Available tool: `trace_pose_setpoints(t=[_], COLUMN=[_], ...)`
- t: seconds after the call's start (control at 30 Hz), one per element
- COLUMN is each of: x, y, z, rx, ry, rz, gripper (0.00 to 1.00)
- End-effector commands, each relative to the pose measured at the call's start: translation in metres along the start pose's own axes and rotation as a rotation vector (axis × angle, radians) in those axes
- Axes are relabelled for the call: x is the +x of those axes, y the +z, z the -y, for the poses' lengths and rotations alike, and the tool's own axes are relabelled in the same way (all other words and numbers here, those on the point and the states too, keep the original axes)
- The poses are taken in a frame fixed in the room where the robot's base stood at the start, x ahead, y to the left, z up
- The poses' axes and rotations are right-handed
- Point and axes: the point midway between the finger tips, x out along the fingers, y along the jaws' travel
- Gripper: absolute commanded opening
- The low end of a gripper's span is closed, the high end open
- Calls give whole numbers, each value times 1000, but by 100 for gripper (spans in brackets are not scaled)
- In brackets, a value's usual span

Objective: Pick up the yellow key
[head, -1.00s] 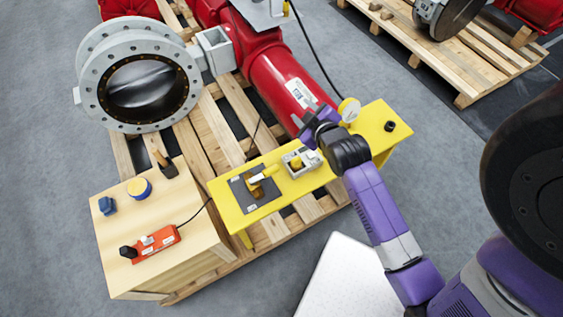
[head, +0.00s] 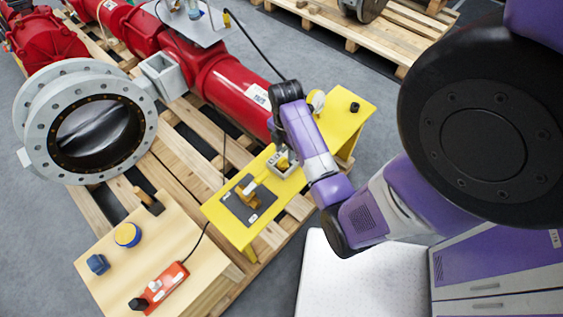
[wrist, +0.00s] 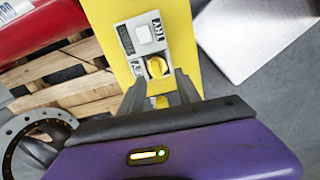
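A yellow knob-like piece, which looks like the yellow key (wrist: 157,67), sits in a light grey box (wrist: 143,33) with labels, on the yellow bench (wrist: 125,10). In the head view the key (head: 283,162) shows partly, beside my wrist, on the same bench (head: 348,105). My gripper (wrist: 160,82) is open, its two dark fingers apart and pointing towards the key. Another yellow part shows lower between the fingers; I cannot tell whether it belongs to the key. I see no clear contact. In the head view my arm hides the fingers.
A wooden box (head: 190,240) carries an orange-red control box (head: 160,287). A red actuator (head: 225,80) and large grey flanged valve (head: 85,120) stand behind, on a pallet.

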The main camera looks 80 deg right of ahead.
Motion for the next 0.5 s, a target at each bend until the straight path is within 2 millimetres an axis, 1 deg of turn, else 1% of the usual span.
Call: trace_pose_setpoints(t=[0.03,0.17,0.4,0.5], x=[6,17,50,59], y=[0,-1,-3,-3], z=[0,-2,-7,-7], rx=[0,0,2,2], ry=[-1,0,-1,1], rz=[0,0,0,1], gripper=[40,40,40,40])
